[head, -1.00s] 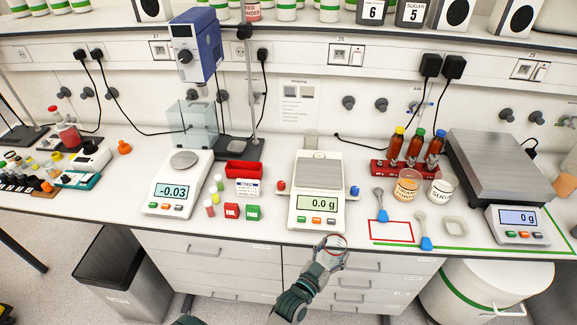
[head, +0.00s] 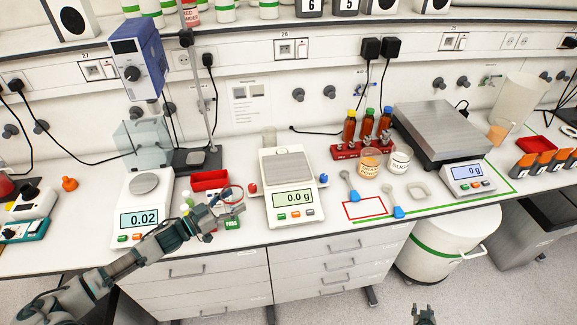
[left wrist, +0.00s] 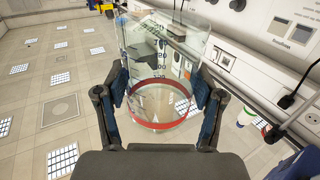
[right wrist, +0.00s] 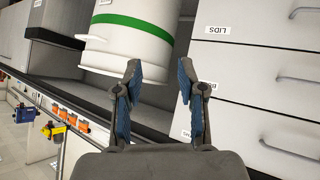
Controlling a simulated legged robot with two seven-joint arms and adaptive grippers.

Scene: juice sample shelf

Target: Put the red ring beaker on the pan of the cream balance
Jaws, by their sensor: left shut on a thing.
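The clear beaker with a red ring (head: 232,194) is held by my left gripper (head: 222,204), in front of the red and green boxes. In the left wrist view the fingers (left wrist: 163,100) close on both sides of the beaker (left wrist: 160,62), and its red ring (left wrist: 165,124) shows between them. The cream balance (head: 290,215), reading 0.0 g, stands right of the beaker; its square grey pan (head: 287,168) is empty. My right gripper (head: 425,314) is low at the bottom edge. It is open and empty in the right wrist view (right wrist: 157,85).
A white balance (head: 143,215) reading 0.02 stands to the left. A red tray (head: 210,180) lies between the balances. A red bottle rack (head: 362,149), jars and blue-handled scoops stand to the right. A grey bench scale (head: 445,135) is further right.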

